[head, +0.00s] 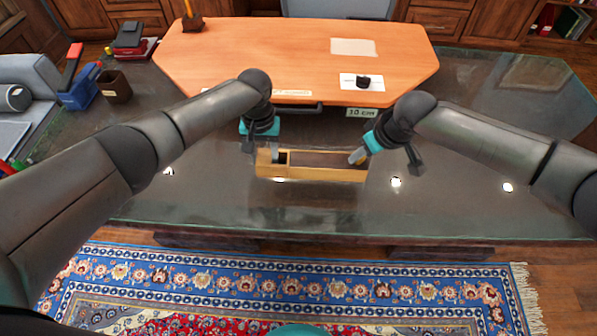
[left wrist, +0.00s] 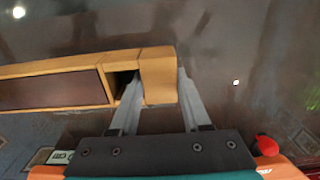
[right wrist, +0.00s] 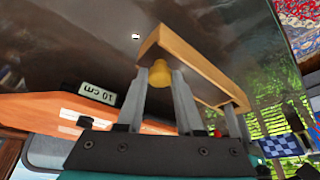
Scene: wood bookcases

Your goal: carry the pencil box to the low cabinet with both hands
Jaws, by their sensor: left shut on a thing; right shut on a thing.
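The pencil box (head: 312,173) is a long light-wood box with a dark panel along its top, at the middle of the dark glass desk in the head view. My left gripper (head: 268,156) is shut on its left end; in the left wrist view the fingers straddle the end block of the box (left wrist: 158,82), beside a small dark opening. My right gripper (head: 357,157) is at the box's right end; in the right wrist view its fingers close on a yellow knob (right wrist: 160,74) at that end. Whether the box touches the glass is unclear. I cannot identify the low cabinet for certain.
An orange-brown board (head: 300,60) lies behind the box, with a "10 cm" label (head: 362,113) at its edge. A dark cup (head: 114,86) and a blue holder (head: 80,88) stand at the left. The glass (head: 470,215) is clear in front and at right.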

